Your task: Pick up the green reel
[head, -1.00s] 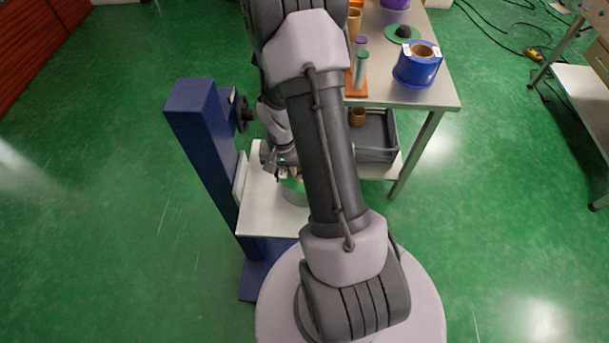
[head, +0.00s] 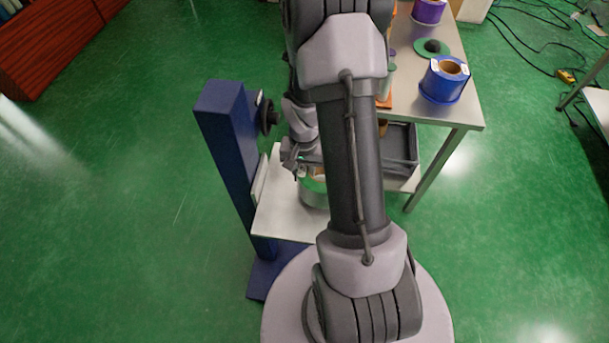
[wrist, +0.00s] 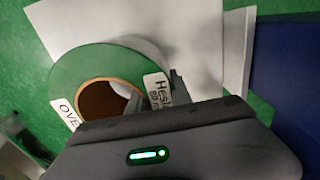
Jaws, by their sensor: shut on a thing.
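The green reel (wrist: 84,69) has a green face, a brown core and white labels with print. In the head view the green reel (head: 311,190) is over the white platform, partly hidden behind my arm. My gripper (wrist: 172,92) is shut on the reel's near side, with a finger at the label. In the head view my gripper (head: 302,168) is at the reel's upper left edge. Whether the reel touches the platform cannot be told for sure.
The white platform (head: 283,213) is joined to a blue column (head: 232,150) with a black knob (head: 267,117). A steel table (head: 455,110) at right bears a blue reel (head: 443,80) and a purple reel (head: 429,11). Open green floor lies left.

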